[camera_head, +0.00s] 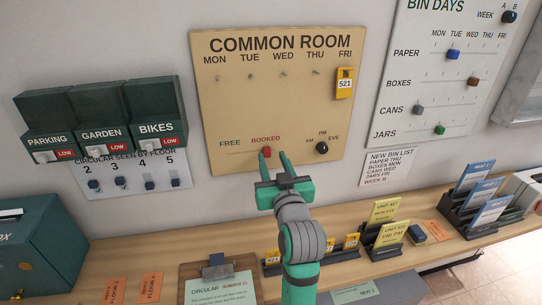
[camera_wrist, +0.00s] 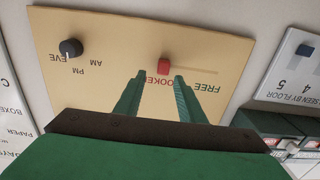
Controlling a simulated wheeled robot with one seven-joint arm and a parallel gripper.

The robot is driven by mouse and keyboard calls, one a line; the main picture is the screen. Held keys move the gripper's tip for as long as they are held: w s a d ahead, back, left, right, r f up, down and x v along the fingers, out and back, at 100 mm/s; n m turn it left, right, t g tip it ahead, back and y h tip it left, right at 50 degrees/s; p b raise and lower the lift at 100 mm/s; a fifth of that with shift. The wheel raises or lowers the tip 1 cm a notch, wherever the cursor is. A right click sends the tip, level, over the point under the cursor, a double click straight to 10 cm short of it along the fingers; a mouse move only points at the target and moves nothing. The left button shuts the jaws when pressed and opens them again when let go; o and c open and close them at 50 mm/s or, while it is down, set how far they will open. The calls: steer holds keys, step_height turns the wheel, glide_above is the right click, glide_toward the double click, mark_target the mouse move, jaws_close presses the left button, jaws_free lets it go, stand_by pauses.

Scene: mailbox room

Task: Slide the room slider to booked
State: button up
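The red room slider (camera_head: 267,152) sits on the tan COMMON ROOM board (camera_head: 219,110), just under the red word BOOKED. Its thin track runs left from it toward the word FREE. The wrist view shows the board upside down, with the slider (camera_wrist: 163,64) at the BOOKED end and the bare track stretching right toward FREE. My gripper (camera_head: 274,153) is open, its two green fingers pointing at the board. In the wrist view the slider shows just beyond and between the fingertips (camera_wrist: 160,75). I cannot tell whether either finger touches it.
A black knob (camera_head: 322,148) marked AM, PM, EVE is close on the slider's right. A yellow 521 tag (camera_head: 345,83) hangs under FRI. Green switch boxes (camera_head: 100,110) are at left. A wooden shelf (camera_head: 150,250) with cards and holders runs below.

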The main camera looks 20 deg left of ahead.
steer(key=v, duration=0.7)
steer(key=shift+s, duration=0.3)
